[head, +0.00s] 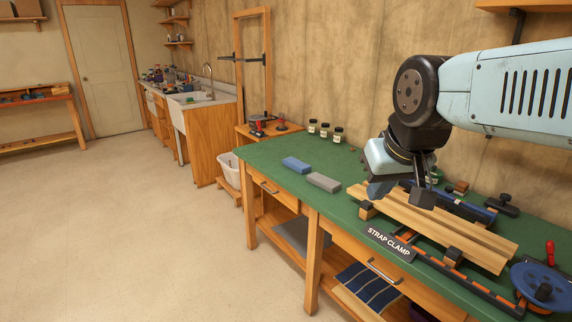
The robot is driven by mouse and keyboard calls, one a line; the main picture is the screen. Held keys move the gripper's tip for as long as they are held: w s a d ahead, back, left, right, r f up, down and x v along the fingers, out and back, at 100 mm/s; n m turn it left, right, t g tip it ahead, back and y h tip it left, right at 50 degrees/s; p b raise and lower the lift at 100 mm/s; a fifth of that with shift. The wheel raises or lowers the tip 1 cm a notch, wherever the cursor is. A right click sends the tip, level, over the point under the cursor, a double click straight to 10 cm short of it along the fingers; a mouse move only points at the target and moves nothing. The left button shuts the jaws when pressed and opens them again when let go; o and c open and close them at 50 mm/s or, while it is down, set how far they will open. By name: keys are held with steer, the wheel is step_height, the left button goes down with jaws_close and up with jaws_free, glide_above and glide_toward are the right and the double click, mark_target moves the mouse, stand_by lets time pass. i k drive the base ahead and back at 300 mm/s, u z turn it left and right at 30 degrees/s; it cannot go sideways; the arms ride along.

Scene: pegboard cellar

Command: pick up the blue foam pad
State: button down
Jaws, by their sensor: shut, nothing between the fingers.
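The blue foam pad (296,164) lies flat on the green workbench top (262,154), left of a grey pad (323,182) of similar shape. The two pads are close together but look apart.
Wooden boards (440,226) sit in a strap clamp (390,242) on the right half of the bench. Several small jars (325,131) stand along the back by the wall. A blue disc-shaped tool (545,287) is at the lower right. The bench left of the pads is clear.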

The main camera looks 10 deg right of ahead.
mark_target(299, 166)
steer(key=u, duration=0.05)
steer(key=i, duration=0.4)
steer(key=z, duration=0.2)
steer(key=k, duration=0.6)
steer(key=u, duration=1.4)
steer(key=i, duration=1.65)
steer(key=z, duration=0.05)
